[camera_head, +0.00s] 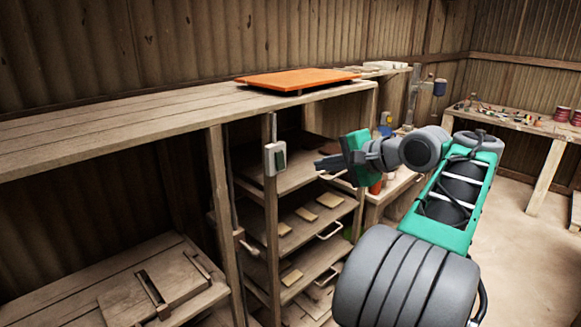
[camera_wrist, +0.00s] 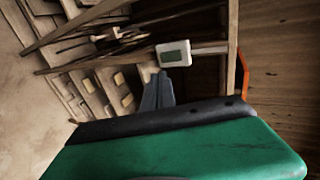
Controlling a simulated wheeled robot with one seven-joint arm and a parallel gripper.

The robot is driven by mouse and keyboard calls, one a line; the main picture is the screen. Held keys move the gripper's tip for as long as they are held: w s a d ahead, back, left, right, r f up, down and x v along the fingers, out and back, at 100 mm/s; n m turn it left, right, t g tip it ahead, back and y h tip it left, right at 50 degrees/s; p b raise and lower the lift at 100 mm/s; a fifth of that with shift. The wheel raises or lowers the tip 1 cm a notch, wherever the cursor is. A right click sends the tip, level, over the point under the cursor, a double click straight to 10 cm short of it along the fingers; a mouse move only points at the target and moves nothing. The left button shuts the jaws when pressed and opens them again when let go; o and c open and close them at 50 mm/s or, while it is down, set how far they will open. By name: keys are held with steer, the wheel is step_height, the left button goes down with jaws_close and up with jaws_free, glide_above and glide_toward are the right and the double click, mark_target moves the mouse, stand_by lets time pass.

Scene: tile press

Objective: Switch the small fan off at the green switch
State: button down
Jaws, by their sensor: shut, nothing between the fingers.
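A small pale switch box (camera_head: 275,158) with a dark green rocker is fixed on a wooden post of the shelf unit, left of my gripper in the head view. It also shows in the wrist view (camera_wrist: 174,54), just beyond the fingertips. My gripper (camera_head: 318,164) is shut and empty, its fingers pointing left toward the box. In the wrist view the closed fingers (camera_wrist: 158,84) reach up to just below the box. A gap shows between fingertips and box in the head view; the exact depth is hard to tell. I cannot make out the small fan.
An orange board (camera_head: 297,79) lies on the long wooden worktop (camera_head: 120,122) above. Shelves with several small tiles (camera_head: 305,214) stand below and behind the post. A side table (camera_head: 520,122) with reels and tools is at the right. Open floor lies at right.

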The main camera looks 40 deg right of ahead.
mark_target(280, 167)
steer(key=x, duration=0.8)
steer(key=p+x, duration=0.1)
steer(key=x, duration=0.4)
steer(key=shift+w+r, duration=0.25)
steer(key=shift+r, duration=0.1)
